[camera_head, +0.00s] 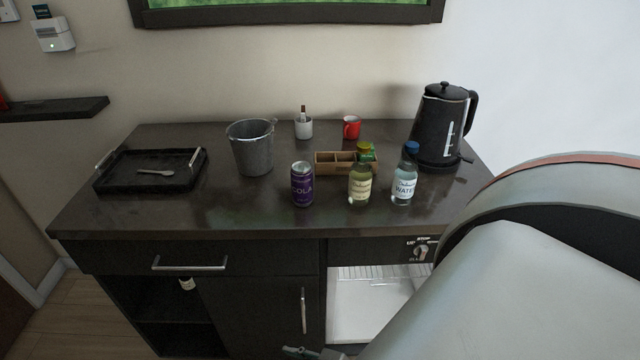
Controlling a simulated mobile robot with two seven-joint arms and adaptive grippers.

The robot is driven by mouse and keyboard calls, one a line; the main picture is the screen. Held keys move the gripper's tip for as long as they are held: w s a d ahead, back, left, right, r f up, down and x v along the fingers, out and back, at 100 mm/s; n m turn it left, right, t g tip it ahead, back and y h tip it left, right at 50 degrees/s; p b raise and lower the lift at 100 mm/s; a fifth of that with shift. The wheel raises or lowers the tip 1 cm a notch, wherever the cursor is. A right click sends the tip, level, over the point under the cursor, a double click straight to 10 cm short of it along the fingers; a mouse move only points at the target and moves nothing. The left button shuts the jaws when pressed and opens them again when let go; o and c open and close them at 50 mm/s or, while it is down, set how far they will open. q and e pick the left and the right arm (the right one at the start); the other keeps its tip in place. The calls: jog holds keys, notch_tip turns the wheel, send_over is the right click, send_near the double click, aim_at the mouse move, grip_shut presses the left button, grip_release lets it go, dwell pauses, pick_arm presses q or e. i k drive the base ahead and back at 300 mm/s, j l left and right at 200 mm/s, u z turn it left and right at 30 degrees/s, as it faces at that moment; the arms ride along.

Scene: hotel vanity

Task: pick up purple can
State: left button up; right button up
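A purple cola can (302,185) with a silver top stands upright near the front middle of the dark vanity top (240,212). A yellowish bottle (359,186) stands to its right with a gap between. A grey metal bucket (251,148) stands behind it to the left. Nothing touches the can. A large pale part of my own arm fills the lower right of the head view. Neither gripper can be clearly made out; a small dark part shows at the bottom edge, too little to tell what it is.
A water bottle (404,178) and a black kettle (440,128) stand at the right. A black tray (115,184) holds a spoon at left. The counter front-left is clear.

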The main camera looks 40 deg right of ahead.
aim_at(301, 172)
jog(key=i+z, duration=0.15)
jog(key=z, duration=1.4)
